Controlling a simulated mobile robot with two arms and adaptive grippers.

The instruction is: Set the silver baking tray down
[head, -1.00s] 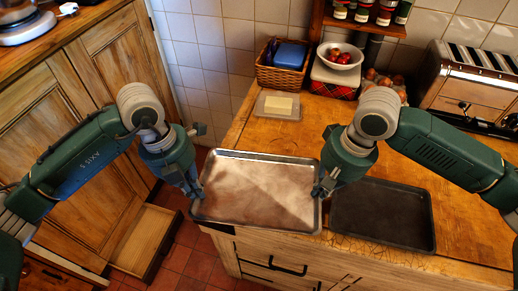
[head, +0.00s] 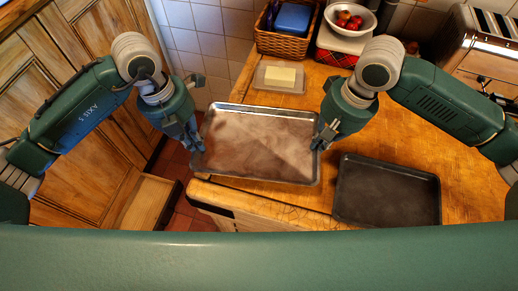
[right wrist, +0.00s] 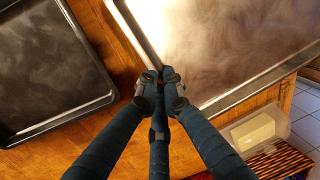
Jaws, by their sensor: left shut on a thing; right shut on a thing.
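The silver baking tray (head: 262,150) is held level between my two grippers, over the front left part of the wooden counter. My left gripper (head: 196,150) is shut on its left rim. My right gripper (head: 318,143) is shut on its right rim. In the right wrist view, the fingers of my right gripper (right wrist: 161,82) close on the raised edge of the silver baking tray (right wrist: 225,40). The tray hides the counter beneath it, and I cannot tell whether it touches the wood.
A dark tray (head: 388,190) lies on the counter (head: 470,170) just right of the silver tray. A butter dish (head: 279,77) sits behind it, near a wicker basket (head: 287,38) and a fruit bowl (head: 350,19). A toaster (head: 482,55) stands back right. An open drawer (head: 146,202) is lower left.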

